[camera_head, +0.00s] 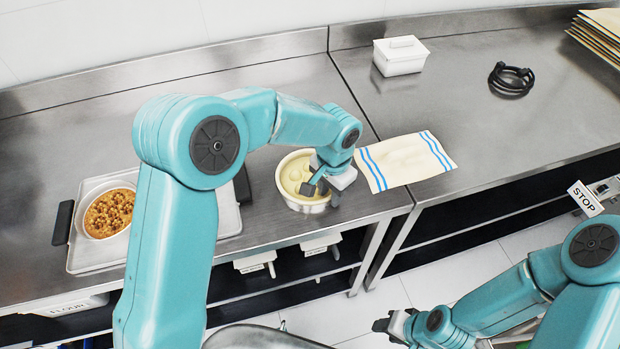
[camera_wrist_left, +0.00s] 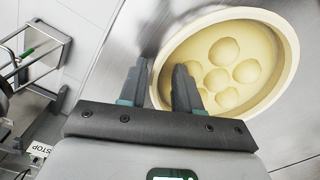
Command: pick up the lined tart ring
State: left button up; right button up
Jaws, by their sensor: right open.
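The lined tart ring (camera_head: 287,193) is a round, pale cream-coloured ring with dough inside, standing near the front edge of the steel counter. In the left wrist view the ring (camera_wrist_left: 290,50) shows several round lumps on its floor. My left gripper (camera_head: 325,188) is at the ring's right side in the head view. Its jaws (camera_wrist_left: 160,85) are open, one finger inside the ring and the other outside, with the near rim between them. Whether either finger touches the wall I cannot tell. My right gripper (camera_head: 388,325) is open and empty, low in front of the counter.
A tray (camera_head: 85,262) with a brown-topped tart (camera_head: 108,213) is on the left, partly behind my left arm. A blue-striped towel (camera_head: 404,162) lies right of the ring. A white lidded box (camera_head: 401,56) and a black coiled item (camera_head: 511,79) stand farther back. Counter behind the towel is clear.

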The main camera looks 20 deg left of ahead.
pick_arm(q)
grip_shut()
jog(key=shift+r, duration=0.1)
dwell(1.2)
